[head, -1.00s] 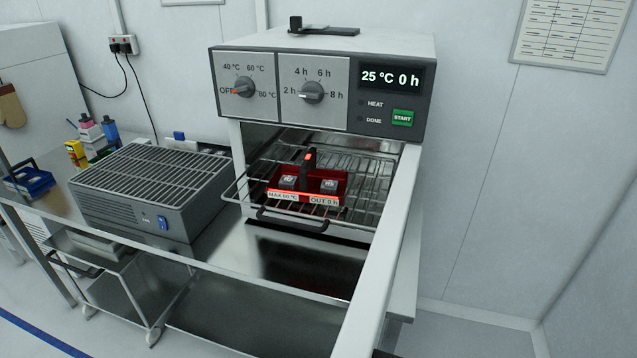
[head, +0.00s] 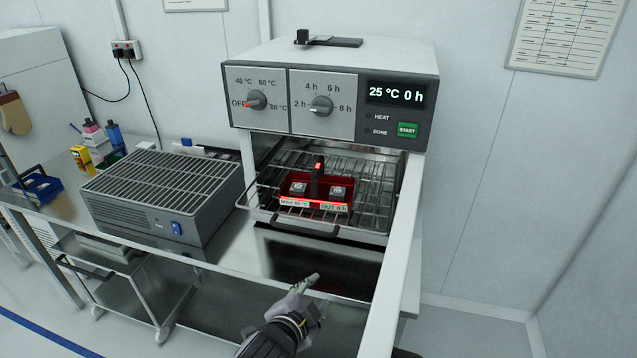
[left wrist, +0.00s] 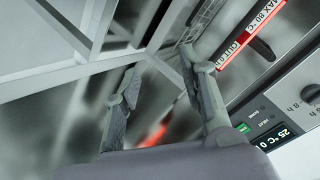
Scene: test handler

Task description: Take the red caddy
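The red caddy (head: 327,206) sits on the pulled-out wire rack of the open oven (head: 345,100). It has a dark upright handle with a red top (head: 319,170) and two small grey items inside. Its front labels read MAX 80 °C and OUT 0 h. My left gripper (head: 308,292) is below and in front of the caddy, apart from it. In the left wrist view its two fingers (left wrist: 160,68) are spread with nothing between them, and the caddy's labelled red edge (left wrist: 243,42) shows at upper right. My right gripper is not in view.
The oven display reads 25 °C 0 h. A grey grilled box (head: 165,195) stands left on the steel bench. A blue caddy (head: 38,187) and bottles are farther left.

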